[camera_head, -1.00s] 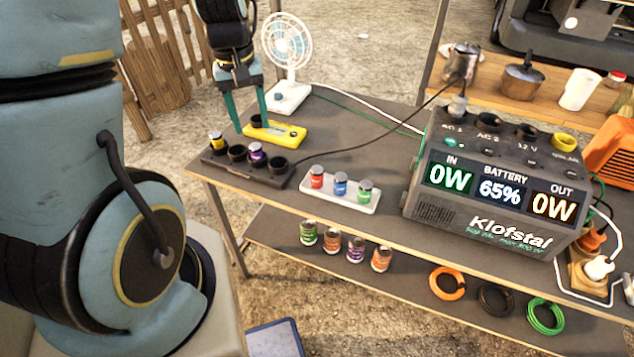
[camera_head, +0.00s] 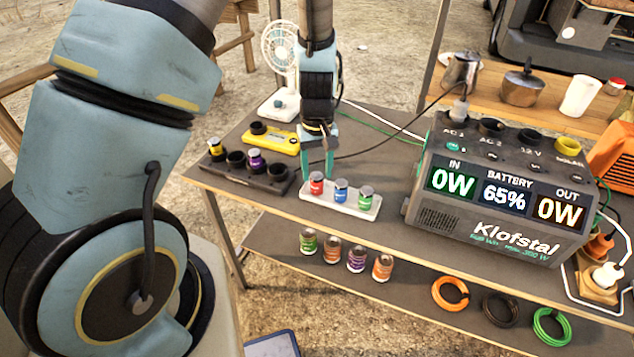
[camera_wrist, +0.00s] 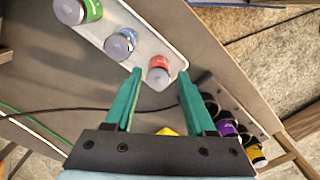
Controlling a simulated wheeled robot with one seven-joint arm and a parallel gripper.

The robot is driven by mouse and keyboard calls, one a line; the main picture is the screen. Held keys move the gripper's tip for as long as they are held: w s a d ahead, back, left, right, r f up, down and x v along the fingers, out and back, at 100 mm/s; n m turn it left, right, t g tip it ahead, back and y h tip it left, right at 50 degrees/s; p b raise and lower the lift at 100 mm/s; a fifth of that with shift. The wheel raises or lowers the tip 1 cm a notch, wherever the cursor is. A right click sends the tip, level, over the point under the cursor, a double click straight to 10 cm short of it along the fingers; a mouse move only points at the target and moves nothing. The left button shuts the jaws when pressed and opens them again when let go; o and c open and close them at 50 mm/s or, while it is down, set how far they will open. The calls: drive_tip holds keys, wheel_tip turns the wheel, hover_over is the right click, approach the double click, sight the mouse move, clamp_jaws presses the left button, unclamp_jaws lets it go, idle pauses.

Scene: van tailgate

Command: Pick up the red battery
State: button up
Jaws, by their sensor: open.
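The red battery (camera_head: 317,183) stands upright at the left end of a white tray (camera_head: 352,208), beside a blue battery (camera_head: 340,190) and a green battery (camera_head: 364,198). My gripper (camera_head: 318,172) is open, pointing down, just behind the red battery in the head view. In the wrist view the red battery (camera_wrist: 158,70) lies just ahead of and between the two teal fingertips (camera_wrist: 160,76). Nothing is held. I cannot tell whether the fingers overlap the battery in height.
A dark holder (camera_head: 236,174) with yellow and purple batteries stands to the left. A yellow device (camera_head: 270,138) and a fan (camera_head: 281,60) are behind. The power station (camera_head: 495,185) stands to the right, with a dark cable crossing the table.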

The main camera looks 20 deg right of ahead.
sight(317, 174)
drive_tip(key=f, duration=0.2)
drive_tip(key=w+f+p, duration=0.1)
drive_tip(key=shift+d+f+p, duration=0.1)
drive_tip(key=shift+f+p, duration=0.2)
drive_tip(key=shift+f, duration=0.75)
clamp_jaws()
